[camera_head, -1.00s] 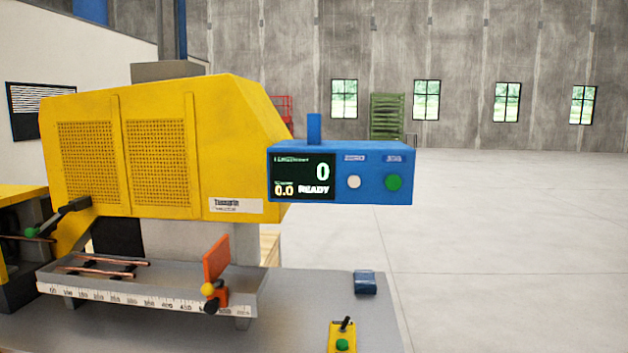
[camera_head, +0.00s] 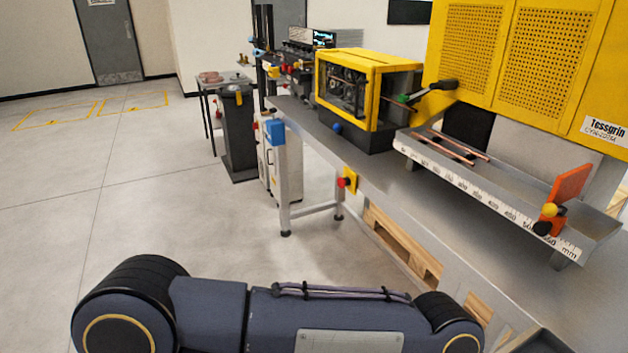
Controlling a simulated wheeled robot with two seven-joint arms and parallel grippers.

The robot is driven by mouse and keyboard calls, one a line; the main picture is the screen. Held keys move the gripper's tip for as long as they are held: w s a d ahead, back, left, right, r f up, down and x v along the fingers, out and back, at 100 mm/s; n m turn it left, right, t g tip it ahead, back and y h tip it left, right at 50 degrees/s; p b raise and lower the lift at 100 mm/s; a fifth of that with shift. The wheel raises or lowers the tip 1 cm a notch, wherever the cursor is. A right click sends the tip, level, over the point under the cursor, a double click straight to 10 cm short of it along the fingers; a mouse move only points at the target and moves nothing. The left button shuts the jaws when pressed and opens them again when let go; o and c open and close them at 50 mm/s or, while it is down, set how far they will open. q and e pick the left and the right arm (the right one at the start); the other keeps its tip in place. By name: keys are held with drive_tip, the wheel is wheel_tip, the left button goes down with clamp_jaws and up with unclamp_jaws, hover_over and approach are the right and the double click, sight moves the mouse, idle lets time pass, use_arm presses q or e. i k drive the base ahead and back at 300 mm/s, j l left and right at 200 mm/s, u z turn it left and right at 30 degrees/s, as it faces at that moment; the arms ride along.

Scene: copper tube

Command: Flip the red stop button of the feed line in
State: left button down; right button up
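A red stop button (camera_head: 340,182) sticks out from a yellow box (camera_head: 351,179) mounted at the front edge of the grey bench (camera_head: 372,172). It is to the left of the measuring trough (camera_head: 480,188) and below the small yellow guarded machine (camera_head: 362,85). Another small red-and-yellow button (camera_head: 271,71) shows farther back on the line. I cannot read a label on either one. One of my arms lies across the bottom of the view, well in front of the bench. Neither of my grippers is in view.
Copper tubes (camera_head: 460,147) lie in the trough, with an orange stop plate (camera_head: 568,190) at its right end. A blue box (camera_head: 274,131) sits at the bench's left corner. The floor at left is open.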

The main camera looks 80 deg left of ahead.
sight(341, 183)
drive_tip(key=u, duration=2.65)
drive_tip(key=i+j+z, duration=0.7)
drive_tip(key=i+j, duration=0.15)
